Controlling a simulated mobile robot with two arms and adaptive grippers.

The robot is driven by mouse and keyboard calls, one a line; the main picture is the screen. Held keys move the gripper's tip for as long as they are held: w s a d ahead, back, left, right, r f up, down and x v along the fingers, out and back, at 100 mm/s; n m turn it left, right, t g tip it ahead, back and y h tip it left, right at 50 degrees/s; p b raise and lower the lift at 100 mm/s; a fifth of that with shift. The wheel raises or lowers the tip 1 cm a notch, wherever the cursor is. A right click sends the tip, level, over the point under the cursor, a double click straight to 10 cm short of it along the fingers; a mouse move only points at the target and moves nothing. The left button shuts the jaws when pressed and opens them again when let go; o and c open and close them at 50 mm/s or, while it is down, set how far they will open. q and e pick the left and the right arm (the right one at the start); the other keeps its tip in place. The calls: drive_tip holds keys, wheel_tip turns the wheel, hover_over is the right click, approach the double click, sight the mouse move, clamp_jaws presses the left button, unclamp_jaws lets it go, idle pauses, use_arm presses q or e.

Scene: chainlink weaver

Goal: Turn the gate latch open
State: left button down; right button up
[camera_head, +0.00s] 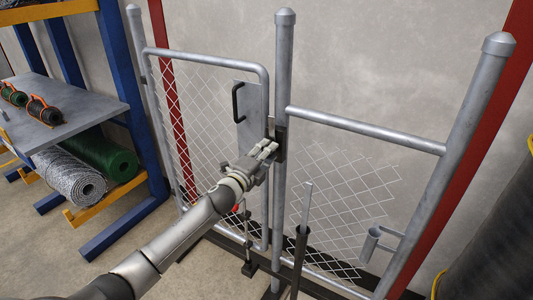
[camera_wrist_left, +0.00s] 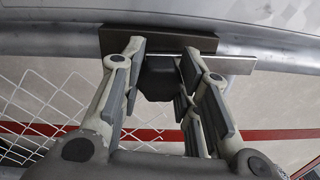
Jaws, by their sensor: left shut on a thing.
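The gate latch (camera_head: 279,140) is a dark block on the upright between the gate and the middle post. In the left wrist view, its dark knob (camera_wrist_left: 159,80) sticks out below a dark plate (camera_wrist_left: 165,40) with a pale metal bar (camera_wrist_left: 233,64) to the right. My left gripper (camera_head: 266,150) is at the latch, its fingers shut on the knob from both sides, as the left wrist view (camera_wrist_left: 161,66) shows. The gate (camera_head: 205,55) stands left of the post (camera_head: 283,70) and has a black pull handle (camera_head: 236,100) above my gripper. My right gripper is not in view.
A fixed fence panel with loose mesh (camera_head: 345,190) stands right of the post. An upright rod (camera_head: 301,245) stands in front of it. A blue rack with a grey shelf (camera_head: 85,100) and mesh rolls (camera_head: 100,155) is at left. Floor between rack and gate is clear.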

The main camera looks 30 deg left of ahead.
use_arm(q)
drive_tip(key=shift+m, duration=0.4)
drive_tip(key=c, duration=1.3)
unclamp_jaws()
drive_tip(key=shift+c, duration=0.2)
drive_tip(key=shift+o, duration=1.4)
drive_tip(key=s+a, duration=0.1)
drive_tip(key=s, duration=1.1)
drive_tip(key=shift+f, duration=0.3)
